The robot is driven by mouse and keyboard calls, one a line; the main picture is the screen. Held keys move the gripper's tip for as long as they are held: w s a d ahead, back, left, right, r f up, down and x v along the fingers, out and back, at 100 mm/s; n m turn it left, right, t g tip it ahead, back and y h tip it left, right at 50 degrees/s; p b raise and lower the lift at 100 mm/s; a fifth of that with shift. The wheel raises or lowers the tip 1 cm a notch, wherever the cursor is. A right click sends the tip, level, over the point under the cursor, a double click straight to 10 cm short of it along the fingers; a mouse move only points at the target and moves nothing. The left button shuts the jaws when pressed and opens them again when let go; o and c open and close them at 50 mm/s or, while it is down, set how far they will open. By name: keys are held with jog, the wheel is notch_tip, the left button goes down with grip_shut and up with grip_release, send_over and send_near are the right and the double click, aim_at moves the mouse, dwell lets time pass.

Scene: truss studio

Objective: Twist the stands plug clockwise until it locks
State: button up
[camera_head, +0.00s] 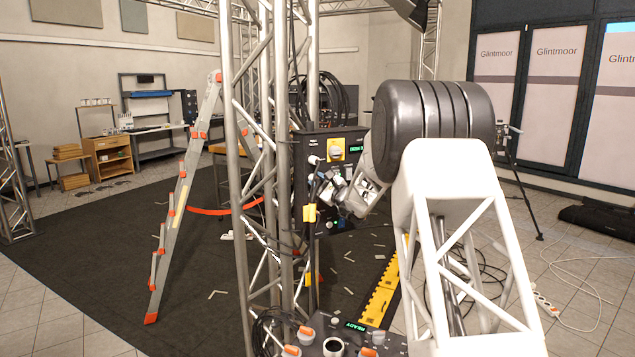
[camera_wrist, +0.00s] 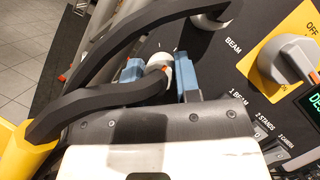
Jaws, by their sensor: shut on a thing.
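A white plug (camera_wrist: 159,62) with a small orange mark sits between the blue fingertips of my gripper (camera_wrist: 160,76) in the wrist view. My gripper is shut on it at the black panel (camera_wrist: 262,22); a thick black cable (camera_wrist: 90,104) hides part of it. Its own socket label is hidden, so I cannot read which plug it is or whether it is locked. A second white plug (camera_wrist: 208,20) sits at the socket marked BEAM, above it. In the head view my gripper (camera_head: 332,184) is at the front of the panel box (camera_head: 350,136).
A yellow switch plate with a grey knob (camera_wrist: 285,58) is right of the plugs. A printed list names 1 BEAM, 2 STANDS. Black cables cross in front of the fingers toward a yellow part (camera_wrist: 18,150). Metal truss posts (camera_head: 275,170) stand close left of the panel.

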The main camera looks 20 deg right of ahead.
jog(key=shift+f+m+t+h, duration=0.15)
jog(key=shift+m+t+h, duration=0.25)
jog(key=shift+m, duration=0.7)
jog(key=o, duration=0.9)
jog(key=shift+s, duration=0.15)
jog(key=shift+v, duration=3.8)
